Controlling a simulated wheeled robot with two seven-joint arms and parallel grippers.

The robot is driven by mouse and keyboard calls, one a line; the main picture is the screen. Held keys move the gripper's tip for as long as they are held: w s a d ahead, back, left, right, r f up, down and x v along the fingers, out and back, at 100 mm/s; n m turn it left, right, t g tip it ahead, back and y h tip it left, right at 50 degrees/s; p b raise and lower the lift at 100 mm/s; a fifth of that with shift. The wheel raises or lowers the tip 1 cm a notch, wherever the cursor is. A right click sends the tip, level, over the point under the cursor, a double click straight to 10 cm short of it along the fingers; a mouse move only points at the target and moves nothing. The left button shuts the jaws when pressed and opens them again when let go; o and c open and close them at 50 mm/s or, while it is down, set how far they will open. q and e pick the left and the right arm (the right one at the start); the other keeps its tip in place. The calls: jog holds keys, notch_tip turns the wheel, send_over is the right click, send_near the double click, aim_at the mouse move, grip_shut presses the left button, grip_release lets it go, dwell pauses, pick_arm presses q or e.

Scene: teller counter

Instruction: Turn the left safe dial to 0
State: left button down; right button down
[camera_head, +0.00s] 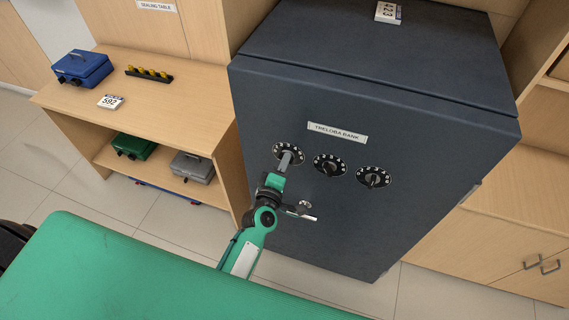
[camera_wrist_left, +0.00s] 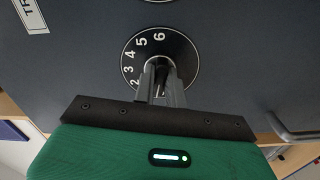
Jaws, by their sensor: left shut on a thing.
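The dark grey safe (camera_head: 380,110) stands at the centre right in the head view, with a row of three black dials on its front. The left safe dial (camera_head: 299,153) has white numbers around its rim. My left gripper (camera_head: 286,160) is at this dial, its fingers shut on the knob at its centre. In the left wrist view the dial (camera_wrist_left: 184,47) shows the numbers 2 to 6, and the fingers of my gripper (camera_wrist_left: 160,75) cover its lower part. The knob is mostly hidden between the fingers, so its setting cannot be read. My right gripper is not in view.
The middle dial (camera_head: 330,165) and right dial (camera_head: 374,177) sit beside the left one. A metal handle (camera_head: 306,205) is below the dials, close to my left wrist. A wooden shelf table (camera_head: 190,85) with coloured cash boxes stands at the left.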

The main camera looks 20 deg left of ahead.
pick_arm(q)
jog(key=shift+n, duration=1.1)
jog(key=c, duration=1.4)
grip_release()
jog(key=shift+c, duration=0.2)
jog(key=shift+s, duration=0.15)
jog(key=s+b, duration=0.4)
jog(key=s, duration=0.9)
jog(key=shift+s+a, duration=0.25)
